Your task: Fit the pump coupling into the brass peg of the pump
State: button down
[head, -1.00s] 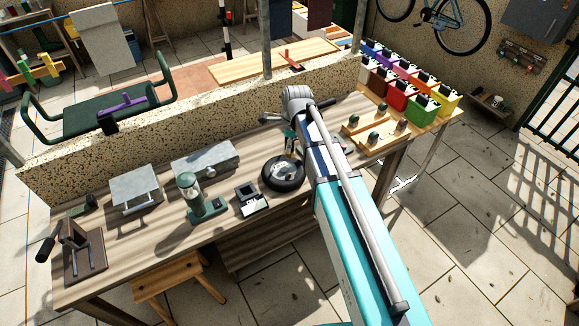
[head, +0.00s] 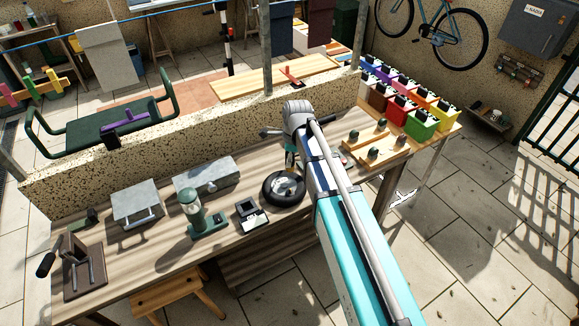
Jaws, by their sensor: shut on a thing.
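My gripper (head: 290,148) points down over the workbench, partly covered by my own wrist and arm. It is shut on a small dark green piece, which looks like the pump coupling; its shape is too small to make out. Just below it, a black ring-shaped wheel with a silver hub (head: 284,187) lies on the bench. A green device with a clear cylinder (head: 194,211) stands upright further left and may be the pump. I cannot make out a brass peg on it. The gripper is well to the right of this device and apart from it.
A small black-and-white device (head: 250,214) lies between the wheel and the green device. Grey metal boxes (head: 206,176) stand at the back, a dark clamp-like tool (head: 84,268) at the left end. A wooden rack (head: 376,145) and coloured containers (head: 420,122) are right. A speckled wall (head: 150,160) runs behind.

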jog(key=shift+f+b, duration=3.45)
jog(key=shift+f, duration=0.25)
jog(key=shift+f, duration=0.15)
jog(key=shift+f+b, duration=2.4)
jog(key=shift+b, duration=0.15)
jog(key=shift+c, duration=1.1)
grip_release()
jog(key=shift+r, duration=0.2)
notch_tip(320, 180, up, 13)
jog(key=p, duration=1.3)
